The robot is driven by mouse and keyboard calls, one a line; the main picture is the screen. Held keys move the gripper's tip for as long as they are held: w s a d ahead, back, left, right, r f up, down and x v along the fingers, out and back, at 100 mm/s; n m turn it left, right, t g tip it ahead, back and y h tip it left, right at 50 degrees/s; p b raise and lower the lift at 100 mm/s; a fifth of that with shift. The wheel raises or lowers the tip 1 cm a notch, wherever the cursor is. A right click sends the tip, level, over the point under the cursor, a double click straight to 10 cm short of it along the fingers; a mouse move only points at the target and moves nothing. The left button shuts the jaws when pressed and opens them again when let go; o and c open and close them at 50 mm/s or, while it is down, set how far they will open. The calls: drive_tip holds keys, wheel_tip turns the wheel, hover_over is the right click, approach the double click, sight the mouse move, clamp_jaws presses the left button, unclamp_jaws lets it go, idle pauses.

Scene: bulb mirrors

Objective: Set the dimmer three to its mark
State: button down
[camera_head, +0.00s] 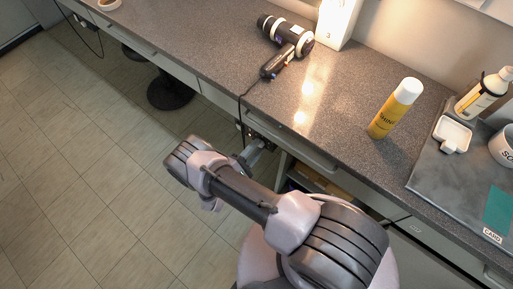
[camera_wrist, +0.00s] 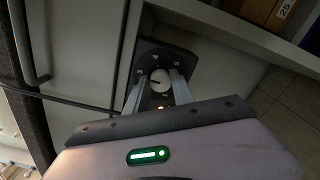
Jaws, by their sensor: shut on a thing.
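The dimmer (camera_wrist: 160,80) shows in the wrist view as a small pale round knob with a dark pointer line, on a dark plate (camera_wrist: 150,53) with white marks around the dial. The marks are too small to read surely. My gripper (camera_wrist: 158,88) has one finger on each side of the knob and is shut on it. A small orange light glows below the knob, between the fingers. In the head view my gripper (camera_head: 258,147) reaches under the counter's front edge, and the dimmer is mostly hidden there.
The grey counter (camera_head: 345,100) runs above my gripper. A dark cable (camera_wrist: 60,98) passes left of the plate. A dark stool (camera_head: 170,92) stands on open floor.

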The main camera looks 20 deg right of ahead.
idle(0.3)
drive_tip(key=c, duration=1.1)
unclamp_jaws()
drive_tip(key=p+v, duration=0.2)
drive_tip(key=v, duration=1.5)
drive_tip(key=shift+s+a, duration=0.15)
drive_tip(key=shift+r, duration=0.1)
